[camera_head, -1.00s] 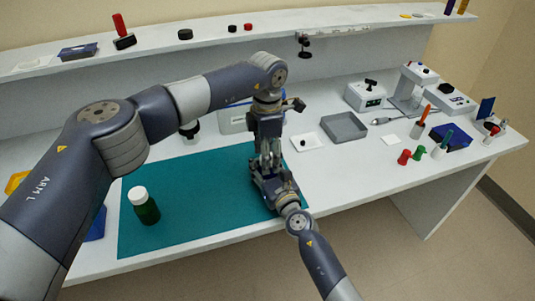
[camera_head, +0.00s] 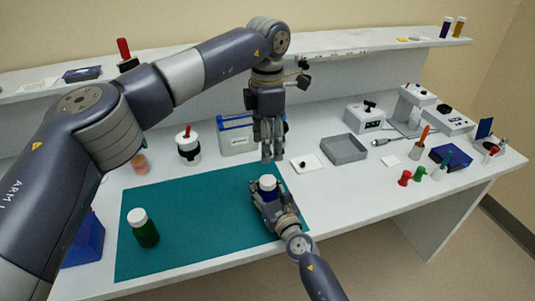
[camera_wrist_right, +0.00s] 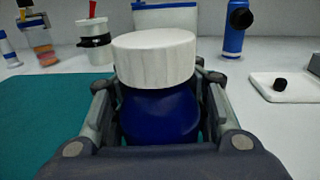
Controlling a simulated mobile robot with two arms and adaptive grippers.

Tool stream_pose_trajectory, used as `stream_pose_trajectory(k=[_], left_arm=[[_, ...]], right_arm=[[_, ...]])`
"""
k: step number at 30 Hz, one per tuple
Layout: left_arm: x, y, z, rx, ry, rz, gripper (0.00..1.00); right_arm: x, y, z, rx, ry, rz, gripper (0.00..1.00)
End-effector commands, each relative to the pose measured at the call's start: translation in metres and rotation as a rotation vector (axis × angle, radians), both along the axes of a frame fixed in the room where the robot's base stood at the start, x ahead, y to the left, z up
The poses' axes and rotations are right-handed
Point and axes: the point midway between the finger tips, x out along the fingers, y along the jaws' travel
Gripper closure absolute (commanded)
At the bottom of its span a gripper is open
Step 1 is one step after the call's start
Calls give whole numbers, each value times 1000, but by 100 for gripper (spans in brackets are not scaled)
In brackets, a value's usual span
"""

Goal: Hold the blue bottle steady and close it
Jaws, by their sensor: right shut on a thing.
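The blue bottle (camera_head: 268,195) stands upright near the right edge of the teal mat (camera_head: 200,185). My right gripper (camera_head: 265,193) is shut around its body from the front. In the right wrist view the blue bottle (camera_wrist_right: 160,117) shows between the two fingers, below a ribbed white cap (camera_wrist_right: 154,57). The cap sits level on top of the bottle; its thread is hidden, so I cannot tell how tight it is. My left gripper (camera_head: 271,158) hangs pointing down, above and behind the bottle, apart from the cap. Its finger gap is unclear.
A green bottle with a white cap (camera_head: 145,230) stands at the mat's left. Behind the mat are a white jar with a black band (camera_head: 188,147) and a white-and-blue container (camera_head: 238,138). A white dish (camera_head: 306,162) and grey tray (camera_head: 344,149) lie right.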

Motion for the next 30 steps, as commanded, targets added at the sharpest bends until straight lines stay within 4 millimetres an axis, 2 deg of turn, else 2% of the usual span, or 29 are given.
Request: stream_pose_trajectory(k=[10,11,15,16,26,30], left_arm=[[0,0,5,1,0,0,43],[0,0,5,1,0,0,43],[0,0,4,1,0,0,43],[0,0,4,1,0,0,43],[0,0,4,1,0,0,43],[0,0,4,1,0,0,43]], right_arm=[[0,0,0,0,0,0,100],[0,0,0,0,0,0,69],[0,0,0,0,0,0,38],[0,0,0,0,0,0,35],[0,0,0,0,0,0,35],[-8,-3,0,2,1,1,35]])
